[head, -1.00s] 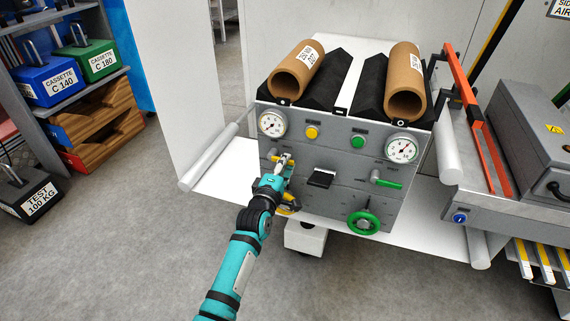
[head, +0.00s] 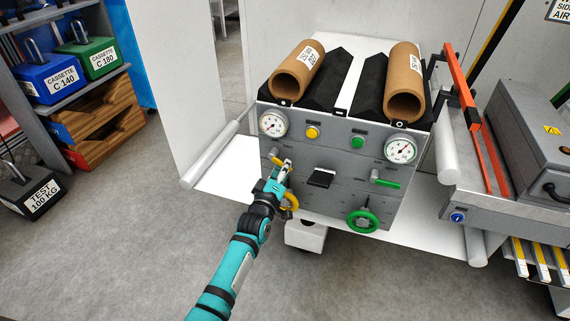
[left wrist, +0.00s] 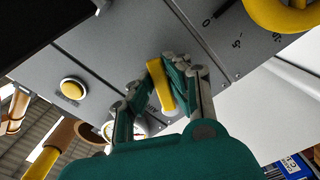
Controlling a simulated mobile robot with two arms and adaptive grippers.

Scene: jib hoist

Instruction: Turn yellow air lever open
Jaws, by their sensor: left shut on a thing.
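The yellow air lever (head: 276,159) is on the left side of the grey panel (head: 330,205), below the left gauge. It slopes down to the right in the head view, partly hidden by my gripper. My left gripper (head: 287,166) is shut on it. In the left wrist view the lever (left wrist: 160,86) shows between the two fingers of the gripper (left wrist: 168,88). My right gripper is not in view.
A yellow handwheel (head: 291,202) is just below my left gripper, partly hidden by it. A green lever (head: 386,183), a green handwheel (head: 363,221) and a black handle (head: 321,178) are to the right. A yellow button (head: 312,132) is above.

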